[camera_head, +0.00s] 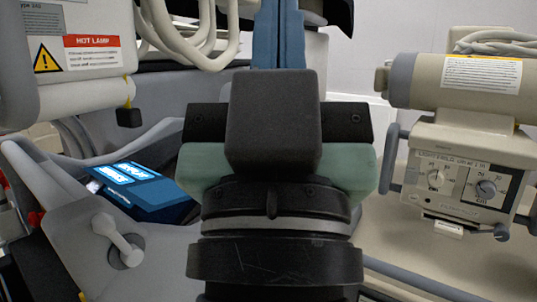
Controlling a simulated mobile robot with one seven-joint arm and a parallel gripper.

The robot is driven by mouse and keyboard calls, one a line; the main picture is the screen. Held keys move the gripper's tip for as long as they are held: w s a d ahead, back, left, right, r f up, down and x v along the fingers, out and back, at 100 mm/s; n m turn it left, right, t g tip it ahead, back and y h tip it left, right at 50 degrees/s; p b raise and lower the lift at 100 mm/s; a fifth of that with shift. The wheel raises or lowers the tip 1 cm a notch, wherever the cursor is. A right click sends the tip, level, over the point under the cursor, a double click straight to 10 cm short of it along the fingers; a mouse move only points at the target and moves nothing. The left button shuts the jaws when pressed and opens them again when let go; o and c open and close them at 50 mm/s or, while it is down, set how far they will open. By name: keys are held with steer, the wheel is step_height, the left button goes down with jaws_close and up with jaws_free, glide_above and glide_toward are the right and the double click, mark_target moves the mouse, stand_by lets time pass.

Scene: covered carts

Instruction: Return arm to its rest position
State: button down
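My gripper (274,140) fills the middle of the head view, very close to the camera. I see its black wrist ring, a black block in front, a dark crossbar and pale green parts to either side. Its fingertips are hidden behind the block, so I cannot tell whether it is open or shut. I see nothing held in it.
Grey medical equipment with a hot lamp label (92,52) stands at upper left. A blue box (145,192) lies in a grey tray-like part at left. A beige machine with dials (460,178) stands close at right. White hoses (180,35) hang at the top.

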step_height(320, 180, up, 33)
steer(key=y+p, duration=0.1)
steer(key=p, duration=3.1)
steer(key=shift+s+a+p, duration=0.4)
steer(key=shift+s, duration=0.05)
